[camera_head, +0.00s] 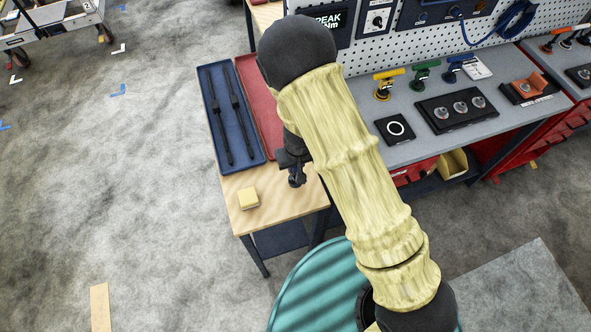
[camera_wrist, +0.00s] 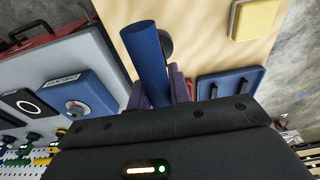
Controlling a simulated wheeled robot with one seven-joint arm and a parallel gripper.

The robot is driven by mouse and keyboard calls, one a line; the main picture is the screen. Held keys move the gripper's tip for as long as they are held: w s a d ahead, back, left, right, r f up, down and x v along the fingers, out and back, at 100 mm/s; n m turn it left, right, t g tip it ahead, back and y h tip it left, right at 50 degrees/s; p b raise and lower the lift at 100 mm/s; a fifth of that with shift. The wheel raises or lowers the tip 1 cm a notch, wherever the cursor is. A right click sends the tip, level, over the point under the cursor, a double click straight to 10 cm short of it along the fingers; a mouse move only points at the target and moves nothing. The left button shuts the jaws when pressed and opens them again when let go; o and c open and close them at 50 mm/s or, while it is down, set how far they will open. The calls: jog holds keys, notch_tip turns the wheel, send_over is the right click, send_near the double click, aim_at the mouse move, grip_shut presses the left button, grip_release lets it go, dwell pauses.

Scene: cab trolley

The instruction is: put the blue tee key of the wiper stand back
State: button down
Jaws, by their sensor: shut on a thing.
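My gripper (camera_head: 293,172) hangs over the front of the wooden bench section, beside my arm's elbow. In the wrist view my gripper (camera_wrist: 165,88) is shut on a thick blue bar, which looks like the handle of the blue tee key (camera_wrist: 147,55). A dark round part shows beside the handle; the rest of the key is hidden. A blue block with a metal socket and a white label (camera_wrist: 80,95), seemingly the wiper stand, lies left of the key in the wrist view. My arm hides it in the head view.
A yellow sponge (camera_head: 249,198) lies near the wooden edge. A blue tray (camera_head: 215,120) holds two black wiper arms; a red tray (camera_head: 262,100) adjoins it. A black ring block (camera_head: 395,129) and several coloured tee handles, one blue (camera_head: 459,63), stand on the grey bench.

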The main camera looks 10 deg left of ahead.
notch_tip(320, 180, down, 3)
jog(key=shift+w+b, duration=0.1)
jog(key=shift+b, duration=0.35)
jog(key=c, duration=1.3)
grip_release()
jog(key=shift+r, duration=0.1)
jog(key=r, duration=0.4)
jog(key=s+r+p, duration=0.1)
jog(key=r, duration=0.3)
jog(key=d+r, duration=0.1)
jog(key=r, duration=0.2)
jog(key=shift+s+r, duration=0.15)
jog(key=shift+r, duration=0.25)
